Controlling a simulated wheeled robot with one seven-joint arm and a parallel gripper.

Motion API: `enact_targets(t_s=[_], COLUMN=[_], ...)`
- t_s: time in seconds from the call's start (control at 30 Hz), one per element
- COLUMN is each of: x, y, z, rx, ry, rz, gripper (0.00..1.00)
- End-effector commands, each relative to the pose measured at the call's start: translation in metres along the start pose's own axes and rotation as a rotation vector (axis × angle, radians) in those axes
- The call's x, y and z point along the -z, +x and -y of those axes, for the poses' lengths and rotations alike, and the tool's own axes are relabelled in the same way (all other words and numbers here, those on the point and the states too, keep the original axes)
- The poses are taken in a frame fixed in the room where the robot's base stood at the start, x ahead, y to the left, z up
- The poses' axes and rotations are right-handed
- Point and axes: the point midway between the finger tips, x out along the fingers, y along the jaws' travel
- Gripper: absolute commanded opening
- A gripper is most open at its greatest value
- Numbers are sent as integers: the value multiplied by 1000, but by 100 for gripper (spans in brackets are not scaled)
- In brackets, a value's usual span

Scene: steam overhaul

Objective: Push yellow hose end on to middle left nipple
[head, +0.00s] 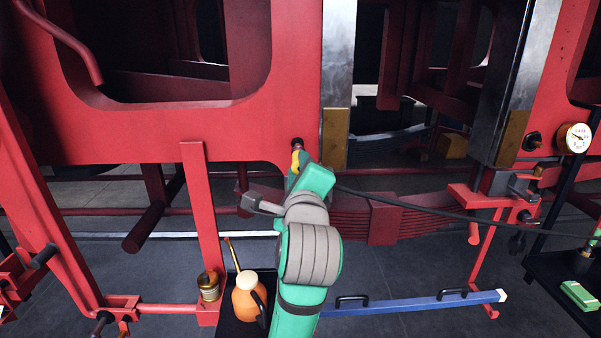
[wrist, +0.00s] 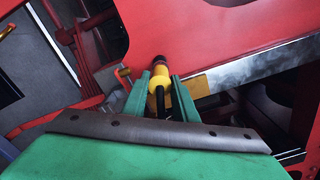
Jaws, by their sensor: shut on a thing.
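The yellow hose end (wrist: 160,84) is between the fingers of my gripper (wrist: 161,92), with black hose running back from it toward the palm. In the head view the yellow end (head: 295,161) shows just above my green gripper (head: 303,172), which partly hides it. A dark nipple (wrist: 159,61) on the red frame plate lies straight ahead of the yellow end. It also shows as a small dark and reddish stub in the head view (head: 297,144). The yellow end appears lined up with it and at or against it; whether it is seated on it I cannot tell.
A bright steel guide (head: 339,60) stands right of the nipple. A black hose (head: 430,209) trails right from my gripper. An orange oil can (head: 247,298) and brass tin (head: 209,286) stand below left. A pressure gauge (head: 573,137) is at right. A leaf spring (head: 385,220) lies behind.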

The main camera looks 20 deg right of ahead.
Motion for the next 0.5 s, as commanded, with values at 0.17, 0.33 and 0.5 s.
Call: enact_targets(t_s=[0.17, 0.33, 0.5], x=[1, 1, 1], y=[5, 6, 6], z=[1, 1, 1], rx=[1, 2, 1], ry=[0, 0, 1], rz=[-2, -1, -1], gripper=[0, 0, 0])
